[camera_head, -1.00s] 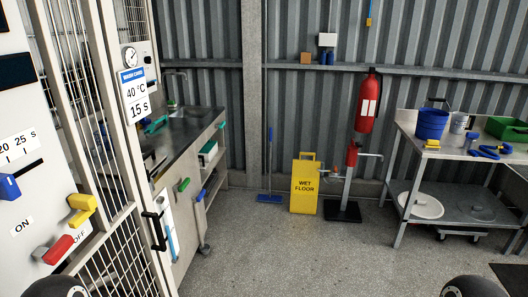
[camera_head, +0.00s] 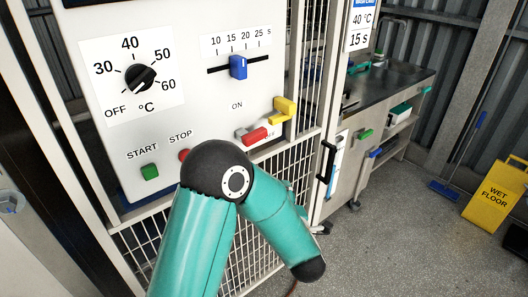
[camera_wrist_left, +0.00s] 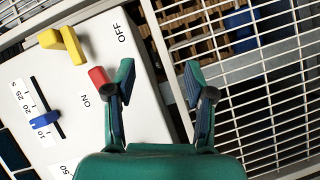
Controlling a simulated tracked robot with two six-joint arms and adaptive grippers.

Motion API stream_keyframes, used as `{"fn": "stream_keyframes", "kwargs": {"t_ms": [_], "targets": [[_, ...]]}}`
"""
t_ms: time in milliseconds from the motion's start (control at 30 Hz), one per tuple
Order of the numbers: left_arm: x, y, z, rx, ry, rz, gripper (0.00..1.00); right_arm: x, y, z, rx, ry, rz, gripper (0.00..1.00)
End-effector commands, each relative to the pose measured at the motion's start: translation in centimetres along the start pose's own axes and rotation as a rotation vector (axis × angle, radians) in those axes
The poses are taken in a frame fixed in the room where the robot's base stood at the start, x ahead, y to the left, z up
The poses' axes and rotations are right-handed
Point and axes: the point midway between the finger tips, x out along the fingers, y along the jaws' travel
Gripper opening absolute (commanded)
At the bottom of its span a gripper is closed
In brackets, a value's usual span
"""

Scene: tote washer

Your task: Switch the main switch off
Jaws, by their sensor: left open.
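The control panel (camera_head: 180,60) has a red switch handle (camera_head: 255,135) on a grey base near its lower right corner. The "ON" print is above the handle and the "OFF" print is partly hidden beside it. A yellow lever (camera_head: 284,108) sits just above and to the right. In the left wrist view, the red handle (camera_wrist_left: 98,77) is just left of my left gripper (camera_wrist_left: 160,78), whose near finger overlaps it; contact cannot be told. The gripper is open, with nothing between its fingers. In the head view my arm shows, but not its fingers. My right gripper is not in view.
A blue slider (camera_head: 238,67), a black dial (camera_head: 140,77), a green button (camera_head: 150,172) and a red stop button (camera_head: 184,155) share the panel. A mesh guard (camera_head: 140,240) lies below. Open floor and a yellow wet-floor sign (camera_head: 496,193) are at the right.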

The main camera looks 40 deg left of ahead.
Motion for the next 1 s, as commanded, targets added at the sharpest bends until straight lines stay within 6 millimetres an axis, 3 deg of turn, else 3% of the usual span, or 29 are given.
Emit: {"fn": "stream_keyframes", "kwargs": {"t_ms": [33,133,267,433,667,1000], "targets": [[-0.7,2.0,-1.7,-0.138,0.106,0.067,0.54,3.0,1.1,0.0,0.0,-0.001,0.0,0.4],[-3.0,5.5,-4.7,-0.311,0.211,0.12,0.54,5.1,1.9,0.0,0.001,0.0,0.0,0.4],[-5.1,8.1,-5.1,-0.433,0.176,0.161,0.54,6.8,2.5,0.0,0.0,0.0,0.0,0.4],[-5.9,9.1,-4.7,-0.459,0.143,0.178,0.54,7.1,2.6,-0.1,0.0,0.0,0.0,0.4],[-3.4,9.7,-5.3,-0.455,0.147,0.177,0.54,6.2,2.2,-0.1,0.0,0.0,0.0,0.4],[3.7,10.7,-6.6,-0.453,0.147,0.176,0.54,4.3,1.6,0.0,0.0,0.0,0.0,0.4]]}}
